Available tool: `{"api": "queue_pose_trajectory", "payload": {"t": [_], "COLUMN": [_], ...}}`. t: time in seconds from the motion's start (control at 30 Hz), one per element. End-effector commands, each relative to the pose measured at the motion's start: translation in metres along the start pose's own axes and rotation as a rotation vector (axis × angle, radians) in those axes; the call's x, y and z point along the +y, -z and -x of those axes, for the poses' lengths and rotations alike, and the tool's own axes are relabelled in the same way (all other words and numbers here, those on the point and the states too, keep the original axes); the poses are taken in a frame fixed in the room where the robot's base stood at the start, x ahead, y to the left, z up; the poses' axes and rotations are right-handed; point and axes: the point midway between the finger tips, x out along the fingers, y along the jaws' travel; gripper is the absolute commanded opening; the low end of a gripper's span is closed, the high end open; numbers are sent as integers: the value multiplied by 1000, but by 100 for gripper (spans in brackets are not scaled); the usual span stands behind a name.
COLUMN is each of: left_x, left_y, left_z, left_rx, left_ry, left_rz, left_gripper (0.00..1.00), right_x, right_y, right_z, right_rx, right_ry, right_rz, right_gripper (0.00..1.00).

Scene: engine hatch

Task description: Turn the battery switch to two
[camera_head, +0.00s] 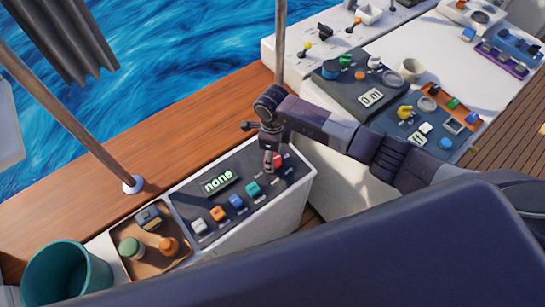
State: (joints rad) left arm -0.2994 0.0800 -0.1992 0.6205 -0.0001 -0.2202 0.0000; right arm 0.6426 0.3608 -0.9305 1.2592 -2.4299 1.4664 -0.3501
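A grey control panel (222,178) on a white box stands in the middle of the head view. Its tilted display (217,183) reads "none". A row of small coloured controls runs along the panel: a white one (199,227), an orange one (218,213), a blue one (236,202), a teal one (253,189) and a red one (281,159) at the far right end. No control is legibly labelled as the battery switch. My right gripper (270,164) points down at the red control and partly hides it. Contact and finger opening are unclear. My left gripper is not in view.
A brown tray (152,266) with small items and a teal bucket (69,272) stand left of the panel. A metal pole (280,45) rises behind my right gripper. Another console (345,98) reads "0 m", and a white mug (411,70) stands beside it.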

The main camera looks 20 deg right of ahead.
Motion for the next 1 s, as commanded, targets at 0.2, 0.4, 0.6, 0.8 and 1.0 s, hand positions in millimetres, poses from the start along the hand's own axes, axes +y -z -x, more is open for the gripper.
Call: {"api": "queue_pose_trajectory", "payload": {"t": [0.2,0.4,0.6,0.8,1.0], "left_x": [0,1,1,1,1], "left_y": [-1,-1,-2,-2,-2], "left_z": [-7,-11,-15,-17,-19], "left_rx": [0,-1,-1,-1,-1], "left_ry": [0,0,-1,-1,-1], "left_rz": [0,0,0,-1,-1], "left_gripper": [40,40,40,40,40], "right_x": [-1,0,-1,0,-1], "right_y": [0,0,0,0,0], "right_z": [-1,-1,0,0,0], "right_rx": [0,1,0,0,-1], "right_ry": [2,1,2,1,1], "right_rz": [-178,-369,-559,-749,-939], "right_gripper": [18,18,18,18,18]}}
